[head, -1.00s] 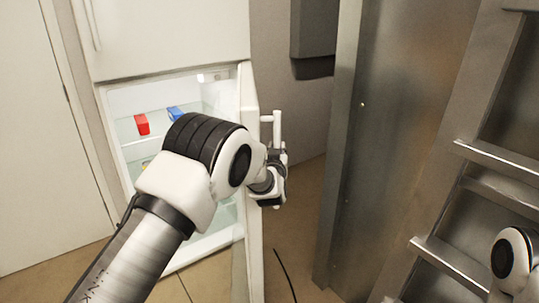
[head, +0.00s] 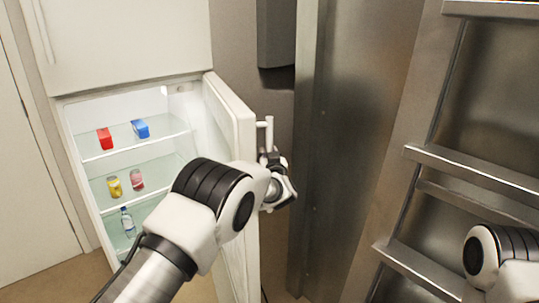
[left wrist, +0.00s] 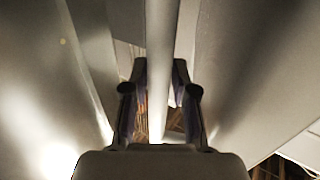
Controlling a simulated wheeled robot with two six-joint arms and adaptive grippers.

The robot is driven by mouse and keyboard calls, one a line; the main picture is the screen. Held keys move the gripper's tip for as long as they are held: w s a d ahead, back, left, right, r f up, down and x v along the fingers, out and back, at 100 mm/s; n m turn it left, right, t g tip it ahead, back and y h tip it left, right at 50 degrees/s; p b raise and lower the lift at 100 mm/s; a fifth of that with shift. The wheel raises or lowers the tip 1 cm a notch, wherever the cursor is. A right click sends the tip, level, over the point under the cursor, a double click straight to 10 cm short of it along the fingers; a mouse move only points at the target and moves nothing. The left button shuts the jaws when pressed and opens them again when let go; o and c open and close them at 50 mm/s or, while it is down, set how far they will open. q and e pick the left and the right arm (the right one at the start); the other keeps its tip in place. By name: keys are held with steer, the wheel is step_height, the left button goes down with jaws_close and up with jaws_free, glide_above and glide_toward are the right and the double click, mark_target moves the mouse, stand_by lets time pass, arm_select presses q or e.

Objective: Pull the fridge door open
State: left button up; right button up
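The white fridge door (head: 240,125) stands partly open, hinged at the right side of the lower compartment, with its inner side and edge showing in the head view. Its upright bar handle (head: 269,133) is on the outer face. My left gripper (head: 272,160) is at the handle's lower part. In the left wrist view the handle (left wrist: 160,70) runs between the two fingers, whose tips appear to close against it from both sides (left wrist: 160,82). My left forearm hides part of the door and the fridge's lower inside. My right gripper is out of view; only part of that arm shows.
The fridge shelves (head: 130,152) hold a red box (head: 104,138), a blue box (head: 140,129), two cans and a bottle (head: 127,222). A tall metal panel (head: 335,150) stands close to the right of the door. A metal rack (head: 470,170) is farther right.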

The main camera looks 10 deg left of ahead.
arm_select(q)
steer(key=shift+o, duration=0.5)
steer(key=shift+a, duration=0.1)
steer(key=v, duration=0.7)
steer(key=shift+s, duration=0.2)
